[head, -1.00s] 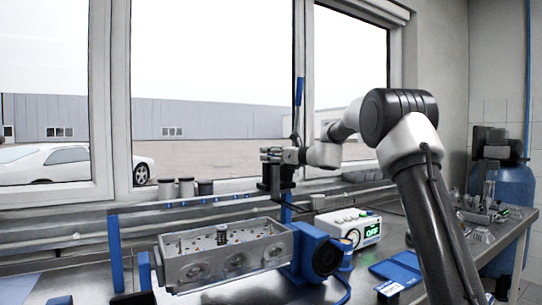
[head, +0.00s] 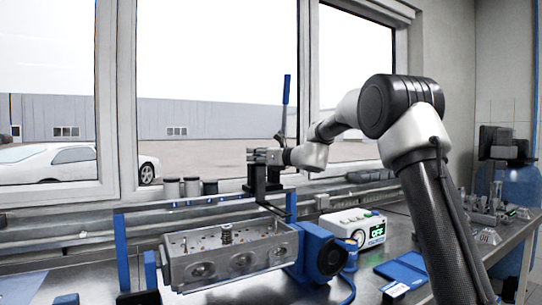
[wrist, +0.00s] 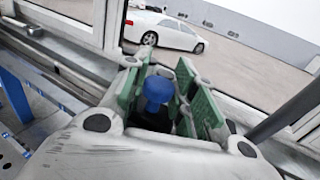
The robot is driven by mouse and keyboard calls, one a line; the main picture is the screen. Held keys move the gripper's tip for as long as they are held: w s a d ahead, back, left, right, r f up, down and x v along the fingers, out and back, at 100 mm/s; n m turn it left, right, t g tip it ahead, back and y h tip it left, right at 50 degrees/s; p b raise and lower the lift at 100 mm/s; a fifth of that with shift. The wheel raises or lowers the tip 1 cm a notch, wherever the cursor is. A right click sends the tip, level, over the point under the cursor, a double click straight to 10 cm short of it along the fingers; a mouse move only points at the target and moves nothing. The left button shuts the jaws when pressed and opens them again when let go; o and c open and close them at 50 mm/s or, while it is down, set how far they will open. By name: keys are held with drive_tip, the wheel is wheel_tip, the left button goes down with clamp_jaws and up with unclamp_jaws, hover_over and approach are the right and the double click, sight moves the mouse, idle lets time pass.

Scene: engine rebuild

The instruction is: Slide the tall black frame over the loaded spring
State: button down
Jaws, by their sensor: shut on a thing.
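The tall black frame (head: 258,186), with a long blue lever (head: 286,92) pointing up, hangs from my gripper (head: 266,157), which is shut on it. In the wrist view a blue knob-like part (wrist: 158,90) shows between the green-padded jaws (wrist: 160,97); the rest of the frame is hidden there. The loaded spring (head: 226,234) stands upright on top of the grey cylinder head (head: 215,269). The frame is above and to the right of the spring in the head view, apart from it. The spring is not visible in the wrist view.
A blue stand (head: 121,252) and a blue round clamp (head: 325,254) flank the cylinder head. A power box with a green display (head: 356,229) sits at right. A blue case (head: 402,270) lies on the bench.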

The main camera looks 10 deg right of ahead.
drive_tip(key=s+a, duration=0.2)
drive_tip(key=a, duration=0.6)
drive_tip(key=s+a, duration=0.3)
drive_tip(key=a, duration=0.5)
drive_tip(key=shift+s+a, duration=0.2)
drive_tip(key=shift+a, duration=0.2)
drive_tip(key=c, duration=1.2)
unclamp_jaws()
drive_tip(key=shift+s+d, duration=0.1)
drive_tip(key=v, duration=1.1)
drive_tip(key=shift+s+d, duration=0.25)
drive_tip(key=shift+s, duration=0.05)
